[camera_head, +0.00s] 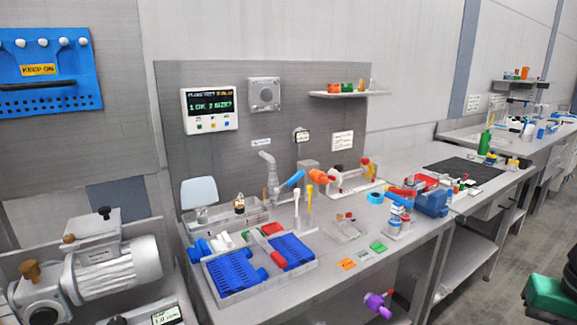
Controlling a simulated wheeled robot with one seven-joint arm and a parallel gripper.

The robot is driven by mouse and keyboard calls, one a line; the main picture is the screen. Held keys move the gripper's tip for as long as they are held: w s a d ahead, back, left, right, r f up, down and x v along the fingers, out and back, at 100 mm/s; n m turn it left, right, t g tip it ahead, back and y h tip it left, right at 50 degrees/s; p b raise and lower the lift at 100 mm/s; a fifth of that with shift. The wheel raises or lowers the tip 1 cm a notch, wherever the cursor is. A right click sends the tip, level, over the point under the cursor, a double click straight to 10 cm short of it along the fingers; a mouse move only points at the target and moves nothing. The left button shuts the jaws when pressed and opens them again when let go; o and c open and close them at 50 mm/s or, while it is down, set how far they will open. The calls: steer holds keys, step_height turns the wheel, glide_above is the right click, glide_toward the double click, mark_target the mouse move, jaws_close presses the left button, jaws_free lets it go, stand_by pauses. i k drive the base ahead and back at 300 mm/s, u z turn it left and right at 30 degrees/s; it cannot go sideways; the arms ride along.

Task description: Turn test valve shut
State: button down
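On the grey bench stands an upright grey pipe fitting with a bent top and a blue lever (292,179) slanting up to the right. Right of it, at the back of the bench, is a pale rig (352,183) with a red upright part and a red-and-yellow part. An orange rounded part (319,176) is at its left. No label marks either one as the test valve, and I cannot tell which it is or whether it is open. A display (209,109) with green and orange text hangs on the back panel. My gripper is not in view.
A tray with blue ribbed inserts (233,298) fills the bench's front left. A blue vise (432,202) sits at the right. Small coloured cards (347,264) lie near the front edge. A motor-pump (113,266) stands at the far left.

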mark_target(301, 174)
steer(key=u, duration=0.2)
steer(key=i, duration=0.95)
steer(key=u, duration=0.25)
